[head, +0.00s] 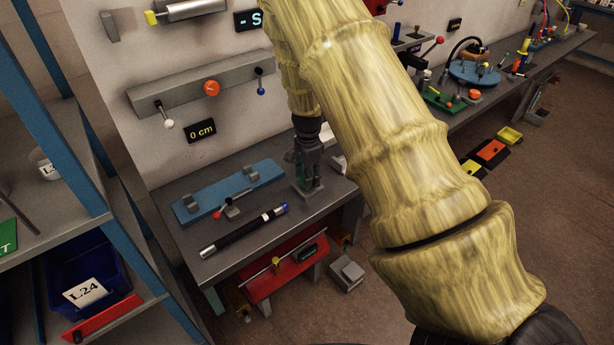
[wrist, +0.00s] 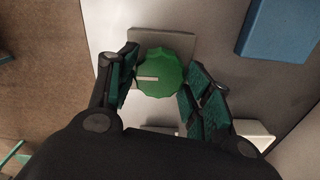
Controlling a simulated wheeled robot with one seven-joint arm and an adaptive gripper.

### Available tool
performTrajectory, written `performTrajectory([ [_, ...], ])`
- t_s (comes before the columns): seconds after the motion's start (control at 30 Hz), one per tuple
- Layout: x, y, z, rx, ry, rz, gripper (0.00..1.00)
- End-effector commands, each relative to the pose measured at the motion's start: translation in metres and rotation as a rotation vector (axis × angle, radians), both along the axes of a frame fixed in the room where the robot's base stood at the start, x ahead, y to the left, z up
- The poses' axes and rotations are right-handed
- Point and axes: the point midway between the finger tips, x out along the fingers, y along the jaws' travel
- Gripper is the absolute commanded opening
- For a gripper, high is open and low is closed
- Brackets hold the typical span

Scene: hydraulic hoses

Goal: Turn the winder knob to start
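The winder knob (wrist: 160,74) is a green, scalloped disc with a white mark pointing left. It sits on a grey plate in the wrist view. My gripper (wrist: 161,72) is open, with its green-padded fingers on either side of the knob; I cannot tell whether they touch it. In the head view my gripper (head: 309,168) points down over a grey block (head: 313,197) at the table's right side. There the knob is hidden by the fingers.
A blue fixture (head: 228,192) and a black hose (head: 243,231) lie on the grey table left of my gripper. A wall panel (head: 180,95) with levers and a "0 cm" display (head: 201,131) is above. A blue-framed shelf (head: 120,235) stands at left.

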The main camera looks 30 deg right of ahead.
Motion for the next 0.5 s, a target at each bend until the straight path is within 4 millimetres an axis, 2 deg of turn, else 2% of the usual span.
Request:
performTrajectory([
  [0.03,0.0027,-0.0024,0.0029,-0.004,-0.007,-0.001,0.60],
  [0.1,0.0022,-0.0017,0.0024,-0.004,-0.005,0.000,0.71],
  [0.5,0.0007,0.0002,0.0041,0.000,-0.001,0.001,0.71],
])
